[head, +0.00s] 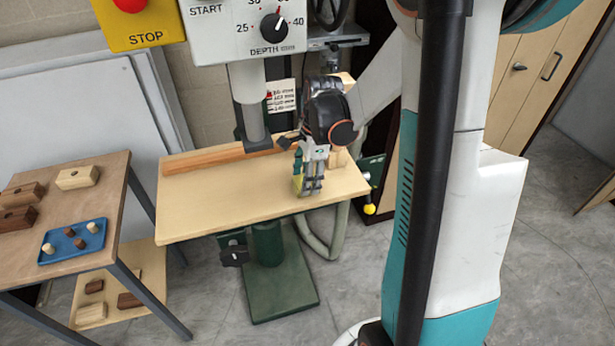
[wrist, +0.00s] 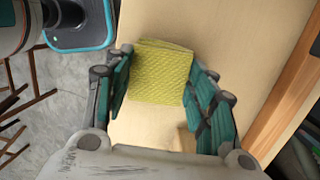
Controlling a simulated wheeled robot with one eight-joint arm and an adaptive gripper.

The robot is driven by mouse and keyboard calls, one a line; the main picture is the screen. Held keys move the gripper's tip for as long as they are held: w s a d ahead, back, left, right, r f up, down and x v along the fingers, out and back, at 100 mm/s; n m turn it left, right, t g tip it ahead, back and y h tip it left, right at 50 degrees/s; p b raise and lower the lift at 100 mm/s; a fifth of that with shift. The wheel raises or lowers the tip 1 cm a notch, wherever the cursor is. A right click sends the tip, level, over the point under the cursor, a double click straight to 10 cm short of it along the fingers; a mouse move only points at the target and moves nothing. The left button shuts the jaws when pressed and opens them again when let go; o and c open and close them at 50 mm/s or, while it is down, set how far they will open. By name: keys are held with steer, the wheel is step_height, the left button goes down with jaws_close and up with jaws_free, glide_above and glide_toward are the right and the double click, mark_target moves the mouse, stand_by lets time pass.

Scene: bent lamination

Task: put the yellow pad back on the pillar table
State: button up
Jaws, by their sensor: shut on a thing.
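The yellow pad (wrist: 160,75) is a square, textured cloth-like piece. In the wrist view it lies between the two green fingers of my gripper (wrist: 160,85), which is shut on it. In the head view my gripper (head: 309,187) points down at the right part of the pillar table (head: 225,205), a pale wooden board on a green column. Only a narrow yellow-green part of the pad (head: 297,184) shows there, beside the fingers. The pad is at or just above the board; I cannot tell whether it touches.
A wooden fence (head: 220,156) runs along the table's back edge, below the machine head (head: 245,30). A small wooden block (head: 340,158) is behind my gripper. A side table (head: 100,195) at left holds a blue tray (head: 72,243) and several blocks. The table's front left is clear.

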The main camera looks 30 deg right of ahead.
steer(key=o, duration=1.1)
step_height(320, 180, up, 12)
steer(key=d+p, duration=0.1)
steer(key=p, duration=0.2)
steer(key=shift+s+d, duration=0.25)
steer(key=shift+d, duration=0.15)
